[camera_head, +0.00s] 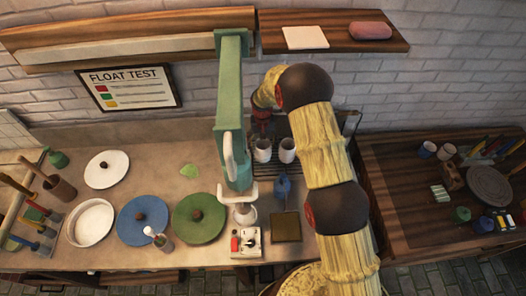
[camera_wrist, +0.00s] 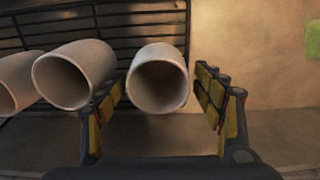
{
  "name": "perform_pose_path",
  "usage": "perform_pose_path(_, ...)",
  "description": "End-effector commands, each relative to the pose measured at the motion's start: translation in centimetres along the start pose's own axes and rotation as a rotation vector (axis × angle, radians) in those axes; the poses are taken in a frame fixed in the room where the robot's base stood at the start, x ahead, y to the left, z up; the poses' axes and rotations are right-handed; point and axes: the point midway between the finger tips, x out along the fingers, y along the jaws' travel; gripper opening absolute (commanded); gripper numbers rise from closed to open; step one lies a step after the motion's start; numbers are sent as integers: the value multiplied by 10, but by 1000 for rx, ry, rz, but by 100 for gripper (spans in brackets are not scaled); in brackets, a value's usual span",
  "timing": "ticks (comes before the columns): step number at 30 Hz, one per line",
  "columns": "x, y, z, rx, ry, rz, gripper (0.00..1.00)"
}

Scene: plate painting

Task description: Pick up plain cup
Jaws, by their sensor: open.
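Pale, plain-looking cups stand on a dark slatted rack. In the head view I see two, a left cup (camera_head: 263,151) and a right cup (camera_head: 287,151). The wrist view shows three: one at the left edge (camera_wrist: 16,84), a middle one (camera_wrist: 72,76) and a right one (camera_wrist: 158,78). My gripper (camera_head: 262,128) is just above the left cup in the head view. In the wrist view my open gripper (camera_wrist: 160,88) has its fingers on either side of the right cup, with its open mouth facing the camera. The left finger is close to the middle cup; contact cannot be told.
The dark rack (camera_wrist: 112,10) lies under the cups. A green column (camera_head: 232,100) stands left of them in the head view, close to my arm. A wooden shelf (camera_head: 335,20) hangs above. Bare counter lies right in the wrist view.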

Motion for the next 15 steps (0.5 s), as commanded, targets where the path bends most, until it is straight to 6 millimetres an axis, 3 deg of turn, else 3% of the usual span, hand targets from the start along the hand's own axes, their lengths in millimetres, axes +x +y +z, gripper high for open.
perform_pose_path(6,30,2,2,0,-1,0,68)
perform_pose_path(15,37,2,2,0,0,0,68)
